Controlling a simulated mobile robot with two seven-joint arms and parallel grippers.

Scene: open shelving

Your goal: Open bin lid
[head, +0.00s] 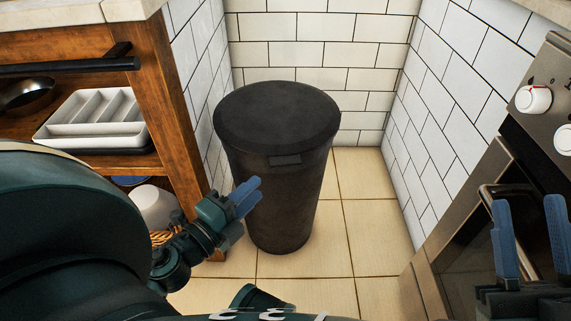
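A dark grey round bin (270,205) stands upright on the tiled floor in a corner between white tiled walls. Its flat lid (277,118) lies shut on top, with a small tab (285,160) at the front edge. My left gripper (246,193) is in front of the bin's left side, below the lid, with its blue fingers close together; whether they touch the bin or have a gap between them I cannot tell. My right gripper (531,238) is at the lower right, in front of the oven, with its two blue fingers apart and nothing between them.
A wooden shelf unit (165,120) on the left holds a white cutlery tray (97,128), a pan (27,92) and a white bowl (157,206). An oven (465,225) with white knobs stands on the right. Floor (365,240) is clear right of the bin.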

